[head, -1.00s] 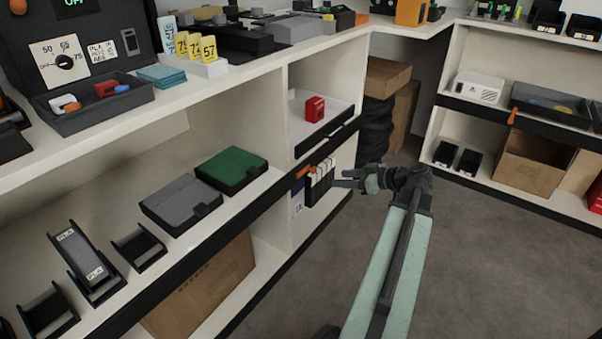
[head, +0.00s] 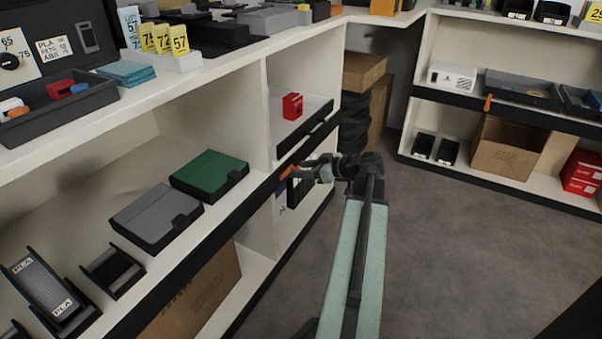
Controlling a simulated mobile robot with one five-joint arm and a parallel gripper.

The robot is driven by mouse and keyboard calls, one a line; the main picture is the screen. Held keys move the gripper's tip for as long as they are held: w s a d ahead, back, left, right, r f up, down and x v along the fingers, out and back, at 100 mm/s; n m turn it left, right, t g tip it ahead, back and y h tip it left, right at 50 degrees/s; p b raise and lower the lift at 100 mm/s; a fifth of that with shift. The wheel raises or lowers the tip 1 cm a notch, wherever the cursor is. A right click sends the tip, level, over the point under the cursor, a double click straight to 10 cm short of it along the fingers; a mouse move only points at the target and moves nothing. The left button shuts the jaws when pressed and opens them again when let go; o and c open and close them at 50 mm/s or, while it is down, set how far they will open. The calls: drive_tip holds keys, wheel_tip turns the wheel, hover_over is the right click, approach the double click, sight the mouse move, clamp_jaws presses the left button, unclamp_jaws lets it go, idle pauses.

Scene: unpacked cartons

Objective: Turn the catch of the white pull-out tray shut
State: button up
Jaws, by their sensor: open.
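The white pull-out tray (head: 312,109) sits in the narrow bay of the left shelf unit, with a dark front that looks about level with the shelf edge. A small red object (head: 292,106) stands in it. The orange catch (head: 288,172) is on the dark shelf edge below the tray and appears slanted, close to level. My gripper (head: 303,174) is open, just right of the catch, with its fingers pointing left at it. I cannot tell whether they touch. The gripper partly hides the catch and a small dark rack (head: 293,193) below it.
A green case (head: 209,174) and a grey case (head: 156,214) lie on the shelf to the left. On the far right unit, a dark tray (head: 522,88) has another orange catch (head: 488,103). The grey floor (head: 450,240) right of my arm is clear.

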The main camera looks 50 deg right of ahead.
drive_tip(key=shift+w, duration=0.2)
clamp_jaws()
